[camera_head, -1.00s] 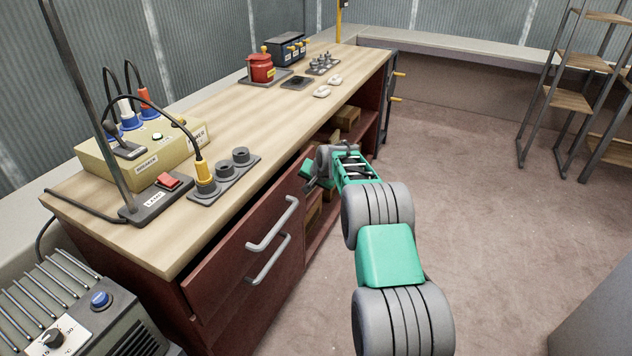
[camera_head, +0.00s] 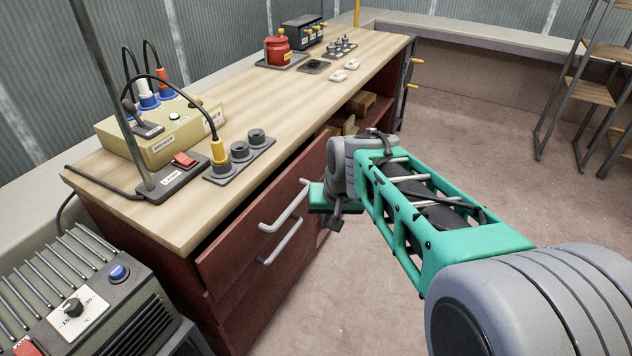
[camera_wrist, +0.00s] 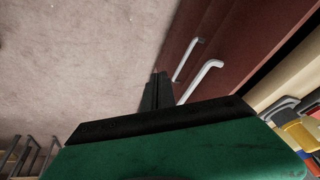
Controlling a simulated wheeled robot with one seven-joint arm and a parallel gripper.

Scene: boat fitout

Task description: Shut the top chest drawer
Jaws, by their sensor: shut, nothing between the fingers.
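The top chest drawer (camera_head: 250,232) is the dark red front just under the wooden worktop, and it stands out a little, with a dark gap above it. Its grey bar handle (camera_head: 284,208) also shows in the wrist view (camera_wrist: 203,80). A second drawer's handle (camera_head: 284,242) is just below. My gripper (camera_head: 336,222) is right of the handles, in front of the chest, partly hidden behind my wrist. In the wrist view my gripper's dark fingers (camera_wrist: 157,80) are together and empty, beside the handles. I cannot tell whether they touch anything.
The worktop (camera_head: 230,180) carries a breaker box (camera_head: 165,135), a lamp base (camera_head: 172,178), a socket strip (camera_head: 240,157) and a red pot (camera_head: 277,50). A grey heater (camera_head: 85,300) stands at the lower left. Open shelves (camera_head: 590,92) stand far right. The carpet is clear.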

